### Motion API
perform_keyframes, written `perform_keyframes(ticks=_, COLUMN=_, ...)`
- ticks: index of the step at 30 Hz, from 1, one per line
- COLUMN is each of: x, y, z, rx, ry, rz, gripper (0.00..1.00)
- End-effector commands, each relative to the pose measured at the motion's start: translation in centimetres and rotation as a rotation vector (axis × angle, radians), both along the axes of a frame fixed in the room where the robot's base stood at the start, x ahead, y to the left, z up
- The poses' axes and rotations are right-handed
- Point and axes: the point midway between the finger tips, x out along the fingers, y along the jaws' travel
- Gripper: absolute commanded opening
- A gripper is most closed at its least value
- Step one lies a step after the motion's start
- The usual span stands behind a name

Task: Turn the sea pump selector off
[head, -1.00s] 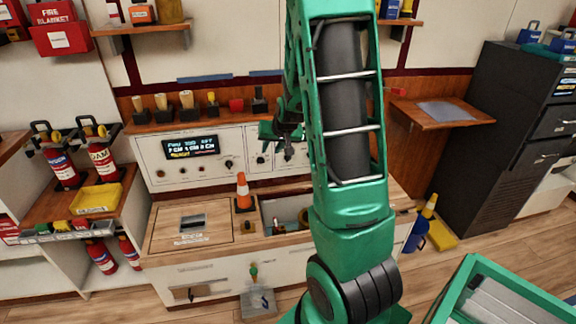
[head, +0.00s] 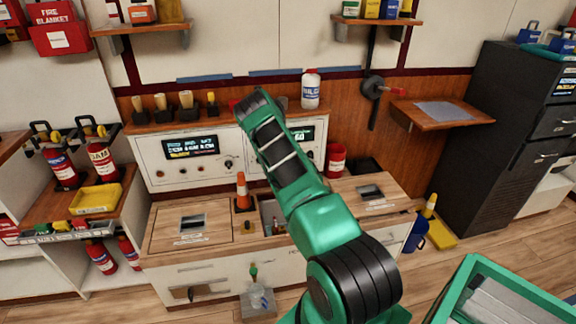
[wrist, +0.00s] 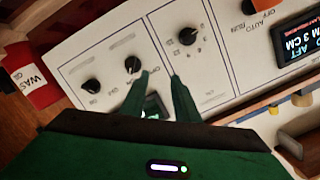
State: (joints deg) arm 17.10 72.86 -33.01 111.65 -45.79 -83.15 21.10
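A pale control panel (head: 160,151) stands at the back of the bench in the head view. In the wrist view, black rotary knobs show on it: a left knob (wrist: 92,86), a middle knob (wrist: 132,64) and an upper knob (wrist: 188,36). Their labels are too small to read, so I cannot tell which is the sea pump selector. My gripper (wrist: 158,74) is open, with its two green fingers apart and nothing seen between them. Its fingertips lie just below the middle and upper knobs in the picture; contact cannot be told. In the head view my arm hides the gripper.
A dark display (wrist: 300,42) and lettering reading OFF, AUTO and RUN show at the wrist view's right. An orange cone (head: 242,188) stands on the bench before the panel. A white bottle (head: 310,90) stands on the panel's top ledge. A red container (head: 335,160) is right of the panel.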

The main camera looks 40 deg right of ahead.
Motion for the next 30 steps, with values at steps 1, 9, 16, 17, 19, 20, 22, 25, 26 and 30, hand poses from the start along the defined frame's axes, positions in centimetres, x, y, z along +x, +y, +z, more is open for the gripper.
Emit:
perform_keyframes(ticks=1, x=-0.9, y=-0.4, z=-1.5, rx=-0.001, ry=-0.024, rz=-0.013, gripper=0.28)
perform_keyframes(ticks=9, x=-4.4, y=-1.8, z=-4.5, rx=-0.001, ry=-0.151, rz=-0.073, gripper=0.28)
perform_keyframes(ticks=16, x=-4.3, y=-2.5, z=-4.8, rx=-0.001, ry=-0.175, rz=-0.086, gripper=0.28)
perform_keyframes(ticks=17, x=-4.0, y=-2.7, z=-4.8, rx=0.000, ry=-0.174, rz=-0.087, gripper=0.28)
perform_keyframes(ticks=19, x=-3.3, y=-3.2, z=-4.7, rx=0.000, ry=-0.177, rz=-0.088, gripper=0.28)
perform_keyframes(ticks=20, x=-2.9, y=-3.5, z=-4.7, rx=0.000, ry=-0.176, rz=-0.087, gripper=0.28)
perform_keyframes(ticks=22, x=-2.1, y=-4.0, z=-4.8, rx=0.001, ry=-0.175, rz=-0.088, gripper=0.28)
perform_keyframes(ticks=25, x=-0.8, y=-4.7, z=-4.7, rx=0.000, ry=-0.176, rz=-0.088, gripper=0.28)
perform_keyframes(ticks=26, x=-0.5, y=-5.0, z=-4.7, rx=-0.002, ry=-0.176, rz=-0.088, gripper=0.28)
perform_keyframes(ticks=30, x=1.2, y=-5.9, z=-4.8, rx=0.001, ry=-0.174, rz=-0.087, gripper=0.28)
